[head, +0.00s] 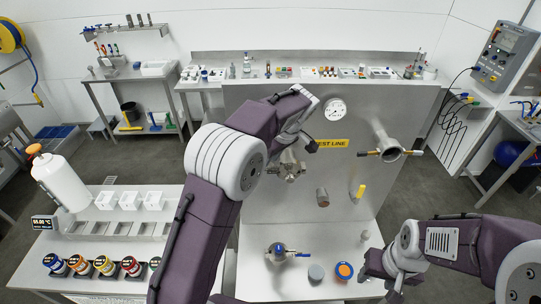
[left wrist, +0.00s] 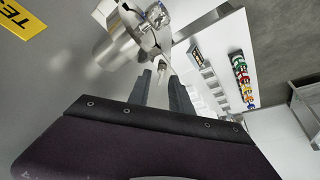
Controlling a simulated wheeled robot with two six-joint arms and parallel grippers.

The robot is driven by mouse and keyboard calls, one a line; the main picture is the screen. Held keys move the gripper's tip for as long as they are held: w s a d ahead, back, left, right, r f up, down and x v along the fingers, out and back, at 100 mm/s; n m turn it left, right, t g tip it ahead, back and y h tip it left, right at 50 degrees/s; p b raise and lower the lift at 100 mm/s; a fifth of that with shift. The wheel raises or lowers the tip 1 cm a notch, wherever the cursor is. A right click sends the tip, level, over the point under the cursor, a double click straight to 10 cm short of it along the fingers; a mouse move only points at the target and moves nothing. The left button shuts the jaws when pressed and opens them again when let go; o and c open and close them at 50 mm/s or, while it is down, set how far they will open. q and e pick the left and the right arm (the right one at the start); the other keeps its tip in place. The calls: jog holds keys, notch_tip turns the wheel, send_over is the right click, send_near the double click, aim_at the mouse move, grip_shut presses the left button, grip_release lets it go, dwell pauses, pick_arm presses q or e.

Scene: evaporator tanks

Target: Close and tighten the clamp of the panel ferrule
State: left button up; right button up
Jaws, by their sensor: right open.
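The panel ferrule (head: 288,167) with its metal clamp sticks out from the upright steel panel, under the "TEST LINE" label. In the left wrist view the round ferrule (left wrist: 114,46) is at the top, with the clamp (left wrist: 150,38) at its end and a knobbed bolt part (left wrist: 157,15) on the clamp. My left gripper (left wrist: 161,76) has its two dark fingers apart, just below the clamp; a thin bright clamp part shows near and between the tips. I cannot tell whether they touch it. In the head view my left wrist hides part of this area. My right gripper (head: 378,284) is open and empty, low at the right.
A gauge (head: 335,110) is above. On the lower shelf stand a blue-handled valve (head: 278,250), a grey cap (head: 316,271) and an orange-blue ring (head: 344,271). Jars (head: 105,265) stand at left.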

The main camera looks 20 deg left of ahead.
pick_arm(q)
jog(key=shift+f, duration=0.15)
grip_shut()
